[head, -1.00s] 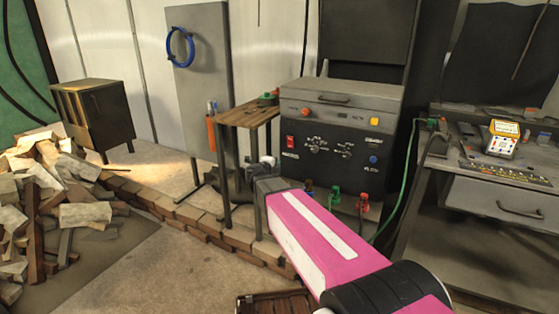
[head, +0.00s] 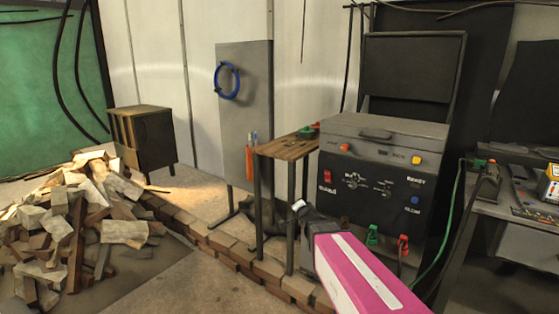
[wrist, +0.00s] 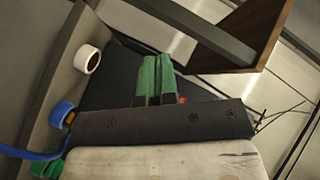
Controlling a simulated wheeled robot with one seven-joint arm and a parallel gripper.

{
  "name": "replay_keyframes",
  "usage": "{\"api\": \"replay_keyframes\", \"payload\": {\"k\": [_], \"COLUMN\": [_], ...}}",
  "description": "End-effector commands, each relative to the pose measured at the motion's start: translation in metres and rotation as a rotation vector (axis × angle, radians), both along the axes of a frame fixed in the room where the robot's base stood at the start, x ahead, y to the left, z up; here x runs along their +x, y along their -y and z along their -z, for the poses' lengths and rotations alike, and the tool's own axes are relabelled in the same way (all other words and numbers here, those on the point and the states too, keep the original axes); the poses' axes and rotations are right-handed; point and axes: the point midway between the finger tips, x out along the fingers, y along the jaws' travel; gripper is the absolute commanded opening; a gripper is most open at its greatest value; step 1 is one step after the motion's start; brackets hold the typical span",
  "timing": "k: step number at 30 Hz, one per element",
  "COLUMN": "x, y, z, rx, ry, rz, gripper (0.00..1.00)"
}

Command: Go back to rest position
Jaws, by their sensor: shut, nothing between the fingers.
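My pink and white arm (head: 362,275) reaches up from the lower right in the head view. Its far end is in front of the control console, near the small wooden table's legs. The fingers are not clear in the head view. In the wrist view my gripper (wrist: 153,72) shows as two green fingers side by side on a dark bar. They are shut with nothing between them.
The console (head: 378,165) stands behind my arm, with green and red plugs low on its front. A small wooden table (head: 288,147) stands left of it. A low brick edging (head: 222,240) crosses the floor to a wood pile (head: 75,225). A bench stands right.

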Motion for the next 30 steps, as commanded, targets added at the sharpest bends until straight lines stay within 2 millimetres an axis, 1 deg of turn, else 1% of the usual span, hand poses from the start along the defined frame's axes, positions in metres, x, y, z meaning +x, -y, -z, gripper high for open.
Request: {"api": "replay_keyframes", "payload": {"k": [1, 4, 8, 9, 11, 12, 15, 18, 21, 24, 30], "x": [-0.015, -0.042, -0.086, -0.102, -0.126, -0.142, -0.18, -0.21, -0.229, -0.238, -0.24], "y": [0.0, -0.001, 0.01, 0.017, 0.029, 0.038, 0.062, 0.082, 0.096, 0.103, 0.104], "z": [0.011, 0.038, 0.074, 0.084, 0.099, 0.108, 0.123, 0.13, 0.133, 0.134, 0.134], "rx": [-0.059, -0.187, -0.349, -0.397, -0.468, -0.512, -0.605, -0.671, -0.711, -0.73, -0.734], "ry": [-0.053, -0.18, -0.375, -0.441, -0.548, -0.618, -0.789, -0.931, -1.026, -1.074, -1.084], "rz": [-0.072, -0.224, -0.396, -0.443, -0.509, -0.548, -0.624, -0.674, -0.701, -0.712, -0.715], "gripper": [0.0, 0.0, 0.0, 0.0, 0.0, 0.0, 0.0, 0.0, 0.0, 0.0, 0.0]}}
